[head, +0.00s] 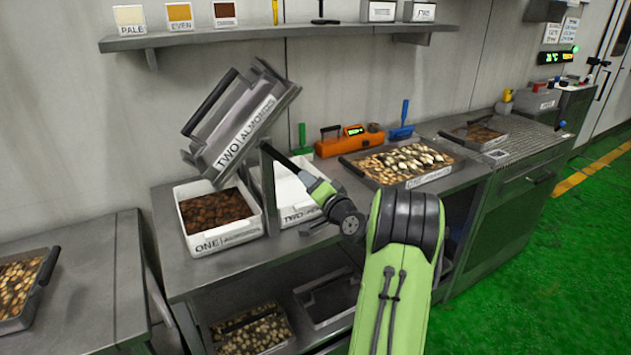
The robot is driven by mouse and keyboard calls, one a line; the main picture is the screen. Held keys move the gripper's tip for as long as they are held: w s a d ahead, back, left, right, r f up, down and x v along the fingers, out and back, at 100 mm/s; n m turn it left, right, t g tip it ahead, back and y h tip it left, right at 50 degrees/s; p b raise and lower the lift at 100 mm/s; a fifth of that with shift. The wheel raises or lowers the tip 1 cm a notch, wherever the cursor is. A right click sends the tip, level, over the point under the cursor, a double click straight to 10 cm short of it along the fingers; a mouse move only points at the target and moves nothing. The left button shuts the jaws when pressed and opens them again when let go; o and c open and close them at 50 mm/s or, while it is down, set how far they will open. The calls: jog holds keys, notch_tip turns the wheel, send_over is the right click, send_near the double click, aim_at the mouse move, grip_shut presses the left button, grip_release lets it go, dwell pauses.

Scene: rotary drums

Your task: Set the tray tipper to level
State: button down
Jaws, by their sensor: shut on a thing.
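The tray tipper holds a grey metal tray (225,125) labelled TWO ALMONDS. The tray is steeply tilted above the bench, its label side slanting up to the right. A grey upright post (268,190) of the tipper stands below it. A dark bar (284,162) runs from near the top of the post down right to my gripper (310,182). My gripper is shut on this bar, which looks like the tipper's lever. The fingertips are small and partly hidden by my wrist.
White bin ONE (222,243) holds dark brown nuts. White bin TWO (296,214) stands beside it, partly hidden by post and arm. A tray of nuts (425,178), an orange tool (348,142) and a blue scoop (401,132) lie right. A shelf (290,32) runs above.

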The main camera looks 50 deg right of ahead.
jog(key=w+a+f+m, duration=0.2)
jog(key=a+f+m, duration=0.1)
jog(key=a+m, duration=0.5)
jog(key=shift+w+a+f+m, duration=0.2)
jog(key=shift+f+m, duration=0.1)
dwell(0.6)
jog(key=shift+a+p, duration=0.1)
jog(key=shift+p, duration=0.2)
jog(key=c, duration=0.7)
grip_release()
jog(key=shift+o, duration=0.2)
